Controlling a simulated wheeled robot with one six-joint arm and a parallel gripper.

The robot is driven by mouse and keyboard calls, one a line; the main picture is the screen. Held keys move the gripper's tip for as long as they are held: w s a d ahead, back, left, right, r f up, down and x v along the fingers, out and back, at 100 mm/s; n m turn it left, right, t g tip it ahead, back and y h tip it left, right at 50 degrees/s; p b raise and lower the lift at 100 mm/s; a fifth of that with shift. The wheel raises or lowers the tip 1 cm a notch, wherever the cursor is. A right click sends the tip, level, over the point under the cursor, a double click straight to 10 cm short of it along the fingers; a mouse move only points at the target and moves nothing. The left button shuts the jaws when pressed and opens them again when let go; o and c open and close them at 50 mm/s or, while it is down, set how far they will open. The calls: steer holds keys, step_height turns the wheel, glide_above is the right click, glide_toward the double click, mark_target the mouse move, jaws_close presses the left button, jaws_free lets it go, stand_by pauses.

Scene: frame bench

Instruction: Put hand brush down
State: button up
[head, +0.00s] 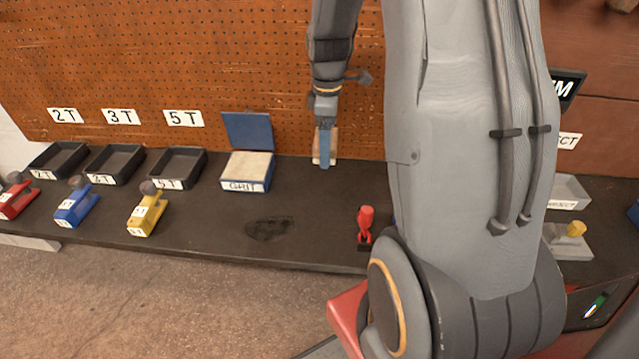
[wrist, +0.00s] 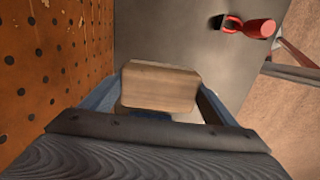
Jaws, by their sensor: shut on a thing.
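The hand brush, a pale wooden block (wrist: 160,88), sits between the two blue fingers of my gripper (wrist: 155,105) in the wrist view. In the head view my gripper (head: 325,150) points down near the back of the bench, close to the pegboard. It is shut on the brush (head: 333,146), which shows pale beside the blue finger. The brush's underside is hidden, and I cannot tell whether it touches the bench top (head: 310,210).
A grit box (head: 246,186) with a raised blue lid stands left of my gripper. Black trays (head: 177,166) and red, blue and yellow (head: 147,214) tools lie further left. A red tool (head: 365,224) stands near the front edge. A dark smudge (head: 268,228) marks the open bench.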

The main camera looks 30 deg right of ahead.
mark_target(325, 182)
steer(key=shift+w+f, duration=0.2)
steer(key=shift+f, duration=0.2)
step_height(325, 182, down, 10)
steer(key=shift+r+p, duration=0.1)
steer(key=shift+p, duration=0.9)
steer(key=shift+f, duration=0.3)
